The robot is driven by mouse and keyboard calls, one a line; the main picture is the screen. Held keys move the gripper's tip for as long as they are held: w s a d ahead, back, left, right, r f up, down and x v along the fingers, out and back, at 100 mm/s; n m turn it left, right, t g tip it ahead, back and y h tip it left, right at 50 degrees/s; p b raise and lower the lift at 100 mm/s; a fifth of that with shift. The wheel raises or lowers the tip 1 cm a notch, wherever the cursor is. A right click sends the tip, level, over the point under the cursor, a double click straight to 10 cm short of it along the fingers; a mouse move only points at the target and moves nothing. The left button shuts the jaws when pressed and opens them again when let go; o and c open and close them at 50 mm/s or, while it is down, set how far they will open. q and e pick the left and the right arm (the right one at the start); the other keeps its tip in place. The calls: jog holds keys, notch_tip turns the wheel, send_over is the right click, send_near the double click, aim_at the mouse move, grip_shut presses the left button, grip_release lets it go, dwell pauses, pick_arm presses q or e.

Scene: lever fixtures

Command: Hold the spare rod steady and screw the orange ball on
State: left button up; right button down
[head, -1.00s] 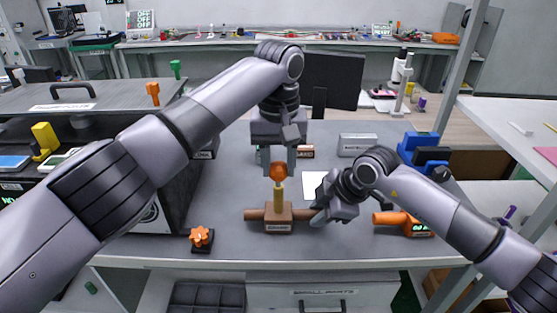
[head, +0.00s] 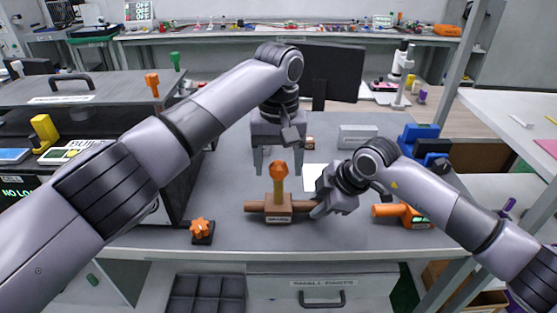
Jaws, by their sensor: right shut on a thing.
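The orange ball (head: 279,169) sits on top of the upright brass-coloured rod (head: 279,189). The rod stands in a brown block (head: 278,208) with a label on its front and a bar out to each side, on the grey table. My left gripper (head: 279,163) points down over the ball. Its fingers are open, one on each side of the ball with gaps. My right gripper (head: 317,207) is shut on the right end of the brown bar (head: 302,206); its fingertips are partly hidden.
An orange star knob (head: 201,229) stands on a dark base at the front left. An orange tool (head: 402,216) lies to the right, under my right forearm. A grey box (head: 358,137) and blue clamp-like thing (head: 421,134) stand behind. The table front between is clear.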

pick_arm(q)
jog(key=shift+r, duration=0.1)
notch_tip(320, 180, up, 12)
dwell(0.5)
dwell(0.7)
jog(key=m+t+h, duration=0.2)
jog(key=m+h, duration=0.2)
jog(key=m, duration=0.8)
send_near(277, 161)
jog(key=x, duration=0.9)
jog(key=shift+s+f, duration=0.25)
jog(key=shift+f, duration=0.2)
